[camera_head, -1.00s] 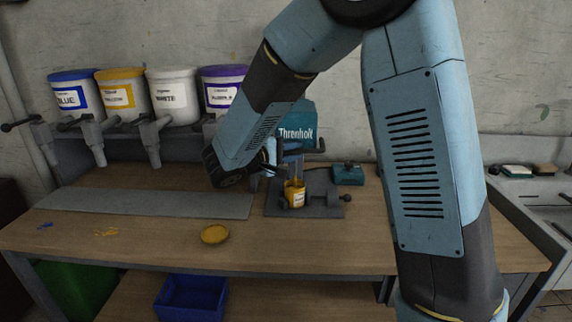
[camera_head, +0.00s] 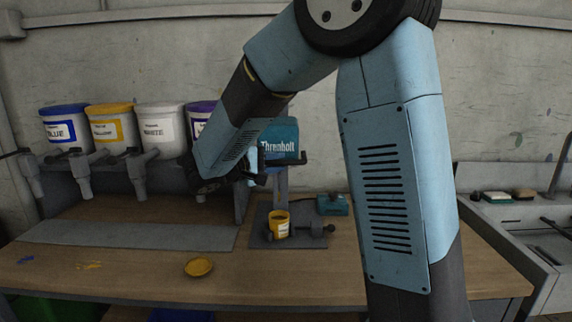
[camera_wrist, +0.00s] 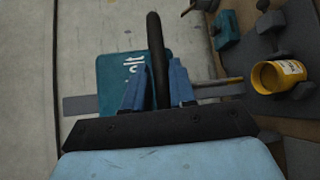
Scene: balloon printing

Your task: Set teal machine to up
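The teal machine (camera_head: 281,141), marked "Threnholt", stands at the back of the bench with its head raised clear above the yellow cup (camera_head: 279,229). The cup sits upright on the machine's dark base plate (camera_head: 262,238); it also shows at the right of the wrist view (camera_wrist: 273,77). My gripper (camera_head: 255,180) is at the left side of the machine, partly hidden by my arm. In the wrist view my gripper's blue fingers (camera_wrist: 156,88) stand close on both sides of a black handle (camera_wrist: 154,35) and appear shut on it. The teal head (camera_wrist: 112,72) is behind them.
Paint dispensers with blue, yellow, white and purple lids (camera_head: 160,130) line the shelf at left. A small teal box (camera_head: 332,204) sits right of the machine. A grey mat (camera_head: 130,235) is bare.

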